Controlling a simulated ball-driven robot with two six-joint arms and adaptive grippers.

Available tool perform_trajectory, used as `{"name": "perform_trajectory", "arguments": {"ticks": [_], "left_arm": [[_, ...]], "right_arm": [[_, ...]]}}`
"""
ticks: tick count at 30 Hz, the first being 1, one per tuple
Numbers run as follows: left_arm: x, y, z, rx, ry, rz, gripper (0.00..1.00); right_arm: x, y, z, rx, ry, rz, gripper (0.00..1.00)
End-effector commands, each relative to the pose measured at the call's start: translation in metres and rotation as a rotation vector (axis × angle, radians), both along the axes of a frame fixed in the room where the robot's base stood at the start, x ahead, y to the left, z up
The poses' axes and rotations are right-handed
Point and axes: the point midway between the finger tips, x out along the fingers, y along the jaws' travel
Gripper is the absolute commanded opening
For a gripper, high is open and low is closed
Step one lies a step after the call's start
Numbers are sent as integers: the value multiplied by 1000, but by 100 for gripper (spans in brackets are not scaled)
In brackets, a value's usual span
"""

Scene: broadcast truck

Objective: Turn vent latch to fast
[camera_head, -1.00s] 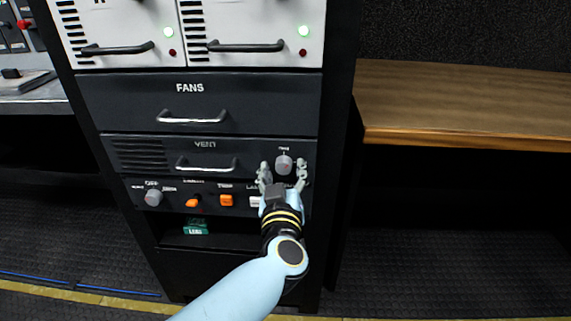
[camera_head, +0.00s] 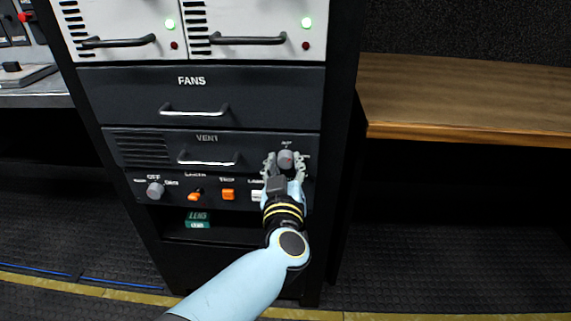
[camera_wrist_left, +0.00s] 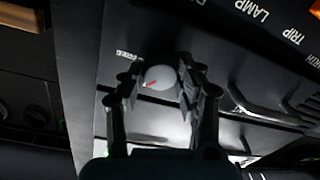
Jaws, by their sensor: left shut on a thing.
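The vent latch is a round grey knob (camera_head: 286,159) at the right end of the black VENT drawer front (camera_head: 140,151). A small red mark shows on its face. In the left wrist view the knob (camera_wrist_left: 160,80) sits between my two fingers, its red mark pointing to the lower left. My left gripper (camera_head: 285,165) is shut on the knob; it also shows in the left wrist view (camera_wrist_left: 161,90). The lettering around the knob is too small to read surely. My right gripper is in neither view.
Below the VENT drawer a panel holds a grey OFF knob (camera_head: 155,189) and an orange TRIP button (camera_head: 228,194). A green box (camera_head: 197,219) lies in the slot beneath. The FANS drawer (camera_head: 195,100) is above. A wooden desk (camera_head: 460,100) stands at right.

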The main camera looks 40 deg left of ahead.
Motion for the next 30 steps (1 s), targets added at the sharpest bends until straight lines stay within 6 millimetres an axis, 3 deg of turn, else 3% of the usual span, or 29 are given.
{"name": "perform_trajectory", "arguments": {"ticks": [30], "left_arm": [[0, 1, 1, -534, -329, 0, 1]], "right_arm": [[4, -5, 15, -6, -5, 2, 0]]}}
